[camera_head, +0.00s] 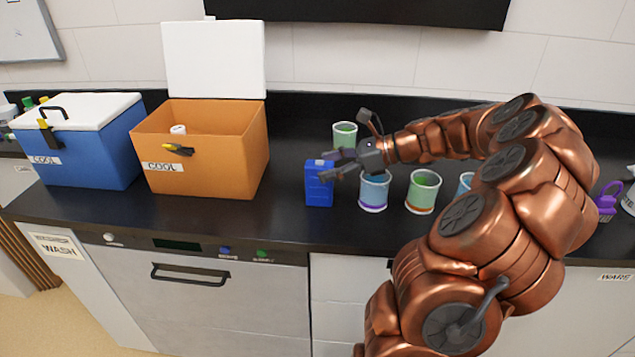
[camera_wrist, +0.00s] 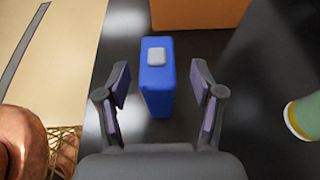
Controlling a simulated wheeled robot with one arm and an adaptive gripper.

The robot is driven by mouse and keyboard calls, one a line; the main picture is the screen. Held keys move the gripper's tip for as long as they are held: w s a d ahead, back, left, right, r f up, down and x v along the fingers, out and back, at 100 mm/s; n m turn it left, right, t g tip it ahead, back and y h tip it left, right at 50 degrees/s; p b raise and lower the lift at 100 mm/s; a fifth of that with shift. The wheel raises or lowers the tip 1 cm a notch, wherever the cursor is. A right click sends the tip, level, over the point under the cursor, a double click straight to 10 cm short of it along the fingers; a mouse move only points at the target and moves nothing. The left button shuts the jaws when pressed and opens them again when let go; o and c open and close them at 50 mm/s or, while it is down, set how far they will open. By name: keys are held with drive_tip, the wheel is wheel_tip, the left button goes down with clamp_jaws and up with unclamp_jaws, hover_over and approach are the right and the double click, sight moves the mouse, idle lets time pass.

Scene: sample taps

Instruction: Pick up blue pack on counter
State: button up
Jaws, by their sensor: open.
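The blue pack (camera_head: 319,190) stands upright on the black counter, to the right of the orange cooler box. A light grey square piece is on its top. In the wrist view the blue pack (camera_wrist: 157,88) lies ahead, between the lines of my two fingers. My gripper (camera_head: 330,163) is open beside the upper right of the pack in the head view. Its fingers (camera_wrist: 160,88) stand apart on either side of the pack in the wrist view, with dark gaps visible on both sides. I cannot tell whether any finger touches it.
The open orange cooler (camera_head: 215,170) stands left of the pack, with a closed blue cooler (camera_head: 90,160) farther left. Cups stand close to my gripper: a green one (camera_head: 345,136) behind, a blue one (camera_head: 374,192) and another green one (camera_head: 423,192) to the right. The counter's front edge is close.

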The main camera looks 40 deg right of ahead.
sight(309, 171)
drive_tip(key=x, duration=0.4)
drive_tip(key=shift+s+a+r+p, duration=0.1)
drive_tip(key=shift+a+p, duration=0.05)
drive_tip(key=shift+p, duration=0.25)
drive_tip(key=shift+w+a+f, duration=0.25)
drive_tip(key=shift+w+a, duration=0.1)
drive_tip(key=shift+w, duration=0.05)
clamp_jaws()
